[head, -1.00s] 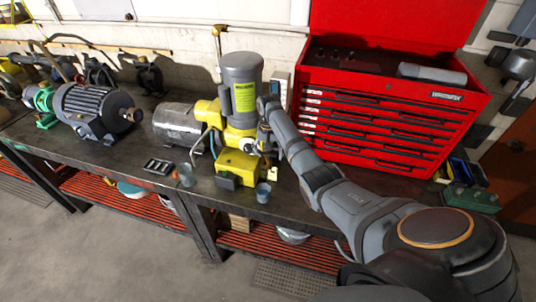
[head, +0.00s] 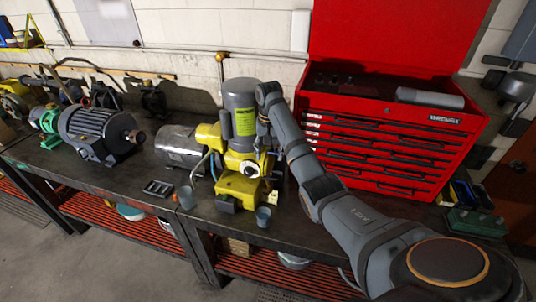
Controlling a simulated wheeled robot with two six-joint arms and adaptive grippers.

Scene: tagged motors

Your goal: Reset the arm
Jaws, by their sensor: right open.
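My right arm (head: 350,215) reaches in from the lower right. Its gripper (head: 264,150) points down, open, at the right side of a yellow pump with a grey motor on top (head: 239,100). The fingers are small and dark against the pump, and I cannot tell whether they touch it. A yellow label (head: 245,122) is on the grey motor. A dark grey motor (head: 95,131) sits farther left on the bench. My left gripper is not in view.
The dark workbench (head: 300,235) carries a red tool chest (head: 390,148) close to the right of my arm. Two small cups (head: 263,217) (head: 186,197) and a small dark tray (head: 158,188) stand near the front edge. A green box (head: 474,222) sits at the right.

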